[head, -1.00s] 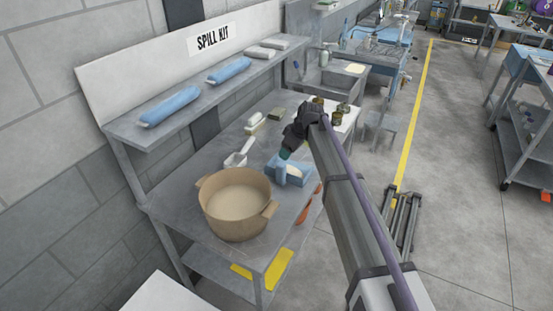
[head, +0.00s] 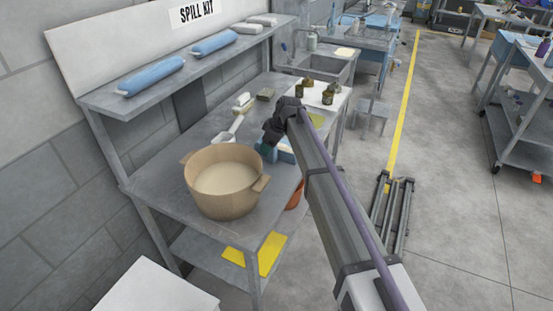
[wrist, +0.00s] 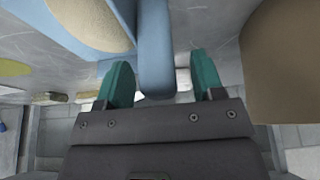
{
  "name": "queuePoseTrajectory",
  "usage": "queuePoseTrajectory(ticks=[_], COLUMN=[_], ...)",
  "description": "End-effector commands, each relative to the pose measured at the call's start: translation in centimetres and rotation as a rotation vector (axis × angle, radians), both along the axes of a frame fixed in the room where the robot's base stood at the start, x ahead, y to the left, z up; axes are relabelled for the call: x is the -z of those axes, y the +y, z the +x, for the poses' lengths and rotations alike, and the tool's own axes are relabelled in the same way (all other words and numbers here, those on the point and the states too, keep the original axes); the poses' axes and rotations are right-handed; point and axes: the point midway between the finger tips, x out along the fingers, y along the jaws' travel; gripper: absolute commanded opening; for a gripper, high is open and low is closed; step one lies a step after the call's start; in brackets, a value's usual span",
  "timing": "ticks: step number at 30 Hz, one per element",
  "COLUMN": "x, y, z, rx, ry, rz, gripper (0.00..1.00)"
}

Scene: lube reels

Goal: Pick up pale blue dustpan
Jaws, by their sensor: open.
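The pale blue dustpan (head: 287,151) lies on the grey steel table, right of the tan pot, partly hidden behind my gripper in the head view. In the wrist view the pan (wrist: 133,10) holds a beige, rounded heap, and its blue handle (wrist: 155,50) points down the picture. My gripper (head: 266,149) is at the handle. In the wrist view its two teal fingers (wrist: 160,62) are open, one on each side of the handle, with gaps showing on both sides. I cannot tell how deep the handle sits between them.
The large tan pot (head: 222,183) stands close to the left of my gripper. A white scoop (head: 231,130) lies behind it. Small dark jars (head: 328,93) stand at the table's far end. A shelf with blue rolls (head: 152,77) runs above the table's left side.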

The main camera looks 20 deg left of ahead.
Motion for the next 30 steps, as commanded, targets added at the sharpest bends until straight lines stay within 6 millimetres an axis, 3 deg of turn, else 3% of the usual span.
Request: queuePoseTrajectory(ticks=[1, 7, 26, 30], x=[1.10, 0.62, 0.62, 0.61], y=[0.22, 0.25, 0.25, 0.25], z=[0.09, 0.04, 0.04, 0.03], rx=[0.000, 0.000, 0.001, 0.001], ry=[0.000, 0.000, 0.000, 0.000], rz=[0.000, 0.000, 0.000, 0.000], gripper=[0.62, 0.62, 0.01, 0.00])
